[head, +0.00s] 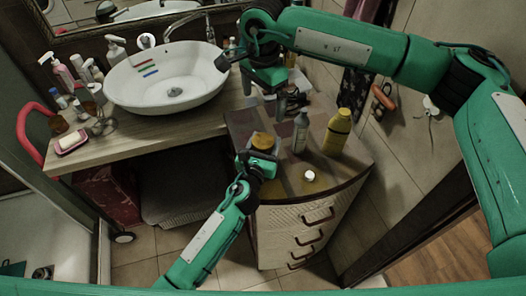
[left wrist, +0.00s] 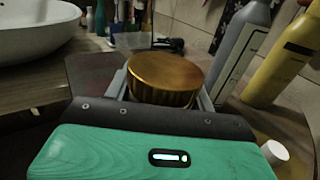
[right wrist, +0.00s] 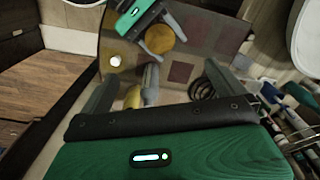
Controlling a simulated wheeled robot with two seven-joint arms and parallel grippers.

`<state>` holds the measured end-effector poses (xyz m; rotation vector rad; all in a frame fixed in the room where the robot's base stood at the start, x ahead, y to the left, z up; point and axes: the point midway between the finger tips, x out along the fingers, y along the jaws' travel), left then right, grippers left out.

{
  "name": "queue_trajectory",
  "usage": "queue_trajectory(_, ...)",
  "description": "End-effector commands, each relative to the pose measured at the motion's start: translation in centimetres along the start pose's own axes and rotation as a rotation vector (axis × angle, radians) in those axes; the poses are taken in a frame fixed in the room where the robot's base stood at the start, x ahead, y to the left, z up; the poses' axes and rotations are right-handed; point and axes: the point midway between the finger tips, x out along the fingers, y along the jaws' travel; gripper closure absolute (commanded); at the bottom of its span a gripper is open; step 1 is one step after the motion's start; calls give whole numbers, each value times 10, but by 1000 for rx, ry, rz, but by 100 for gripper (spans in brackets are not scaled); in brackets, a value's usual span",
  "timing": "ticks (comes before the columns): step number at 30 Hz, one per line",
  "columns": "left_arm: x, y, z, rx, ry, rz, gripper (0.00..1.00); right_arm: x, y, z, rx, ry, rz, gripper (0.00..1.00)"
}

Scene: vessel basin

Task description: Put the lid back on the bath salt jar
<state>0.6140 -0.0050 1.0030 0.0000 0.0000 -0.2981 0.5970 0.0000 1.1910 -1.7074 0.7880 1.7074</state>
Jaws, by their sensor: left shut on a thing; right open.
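A round gold lid (head: 263,141) with a ridged side is at the left part of the drawer cabinet. It fills the middle of the left wrist view (left wrist: 164,78) and also shows in the right wrist view (right wrist: 159,39). My left gripper (head: 262,153) is shut on it, with a finger on each side. The jar cannot be made out apart from the lid and fingers, so I cannot tell whether the lid rests on it. My right gripper (head: 275,97) is open and empty, pointing down above the cabinet's back part.
A grey bottle (head: 300,132) and a yellow bottle (head: 338,131) stand right of the lid on the cabinet (head: 345,177). A small white cap (head: 309,176) lies near its front. A white basin (head: 165,80) stands on the counter. The cabinet's front right is clear.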

Motion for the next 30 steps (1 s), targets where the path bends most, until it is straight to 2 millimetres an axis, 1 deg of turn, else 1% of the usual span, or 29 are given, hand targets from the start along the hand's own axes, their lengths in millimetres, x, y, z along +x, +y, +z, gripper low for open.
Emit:
queue_trajectory(1, 0, 0, 0, 0, 0, 0, 100, -8, -1, 0, 0, 1, -2, 0)
queue_trajectory(3, 0, 0, 0, 0, 0, 0, 100, -16, 0, 0, 0, 0, -1, 0)
queue_trajectory(6, 0, 0, 0, 0, 0, 0, 100, -22, 0, 0, 0, 0, 0, 0)
queue_trajectory(15, 0, 0, 0, 0, 0, 0, 100, -24, 0, 0, 0, 0, 0, 0)
queue_trajectory(16, 0, 0, 0, 0, 0, 0, 41, -24, 0, 0, 0, 0, 0, 0)
queue_trajectory(19, 0, 0, 0, 0, 0, 0, 21, -24, 0, 0, 0, 0, 0, 0)
queue_trajectory(20, 0, 0, 0, 0, 0, 0, 19, -24, 0, 0, 0, 0, 0, 0)
queue_trajectory(27, 0, 0, 0, 0, 0, 0, 19, -24, 0, 0, 0, 0, 0, 0)
queue_trajectory(30, -4, 0, -1, 0, 0, 0, 19, -23, 0, 0, 0, 0, 0, 0)
